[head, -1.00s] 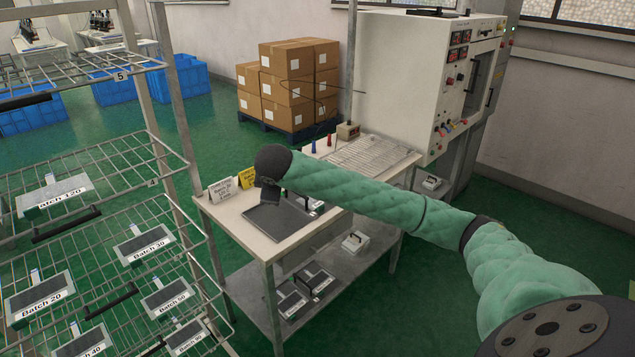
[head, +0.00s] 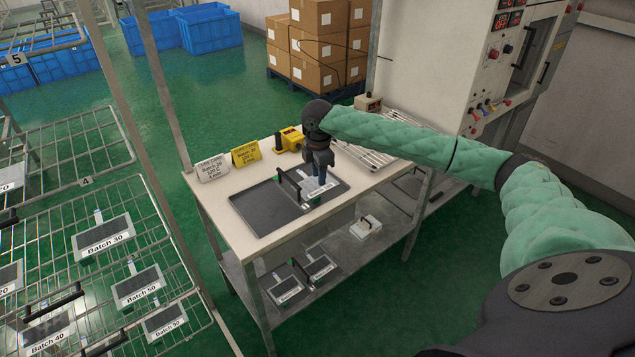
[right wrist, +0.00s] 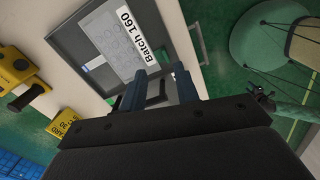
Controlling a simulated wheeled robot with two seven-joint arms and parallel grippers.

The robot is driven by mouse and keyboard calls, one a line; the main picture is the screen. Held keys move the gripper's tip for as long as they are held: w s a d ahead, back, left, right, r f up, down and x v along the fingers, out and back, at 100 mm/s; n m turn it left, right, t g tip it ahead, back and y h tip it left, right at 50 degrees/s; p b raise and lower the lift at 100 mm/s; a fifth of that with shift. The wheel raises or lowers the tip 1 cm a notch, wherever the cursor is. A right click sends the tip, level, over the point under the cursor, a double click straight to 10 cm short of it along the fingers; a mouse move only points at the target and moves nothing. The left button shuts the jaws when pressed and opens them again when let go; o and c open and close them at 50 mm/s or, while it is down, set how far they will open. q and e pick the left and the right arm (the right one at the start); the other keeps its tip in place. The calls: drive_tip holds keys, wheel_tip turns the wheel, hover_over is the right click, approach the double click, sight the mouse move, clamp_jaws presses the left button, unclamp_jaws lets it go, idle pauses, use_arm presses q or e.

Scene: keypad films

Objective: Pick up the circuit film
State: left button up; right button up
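A grey tray (head: 257,209) lies on the white-topped table. A pale circuit film (head: 312,186) lies in the tray's right part, partly hidden by my gripper. In the right wrist view the film (right wrist: 112,42) shows its printed traces and a white "Batch 160" label. My right gripper (head: 322,177) points down just above the film. In the right wrist view its two blue-grey fingers (right wrist: 158,88) are spread apart, with no film clamped between them. I cannot tell whether they touch the film. My left gripper is not in view.
A yellow card (head: 246,153), a white card (head: 212,167) and a yellow device (head: 290,140) stand behind the tray. A wire rack (head: 66,145) with labelled batch films is at left. A large machine (head: 440,60) stands at the back right.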

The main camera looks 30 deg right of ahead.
sight(317, 194)
drive_tip(key=shift+s+a+r+n, duration=0.15)
drive_tip(key=shift+s+a+n, duration=0.1)
drive_tip(key=shift+a+n, duration=0.3)
drive_tip(key=shift+n, duration=0.35)
drive_tip(key=shift+d+f+n, duration=0.2)
drive_tip(key=shift+d+n, duration=0.05)
drive_tip(key=shift+n, duration=0.05)
drive_tip(key=shift+a+f+p, duration=0.15)
drive_tip(key=shift+f+p, duration=0.4)
drive_tip(key=shift+f, duration=0.65)
wheel_tip(317, 194, down, 4)
drive_tip(key=shift+a+f+p, duration=0.1)
drive_tip(key=shift+f+p, duration=0.05)
drive_tip(key=shift+p, duration=1.1)
drive_tip(key=shift+f, duration=0.45)
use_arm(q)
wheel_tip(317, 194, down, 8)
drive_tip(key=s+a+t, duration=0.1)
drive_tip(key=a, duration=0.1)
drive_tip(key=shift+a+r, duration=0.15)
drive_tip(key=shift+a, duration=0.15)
use_arm(e)
clamp_jaws()
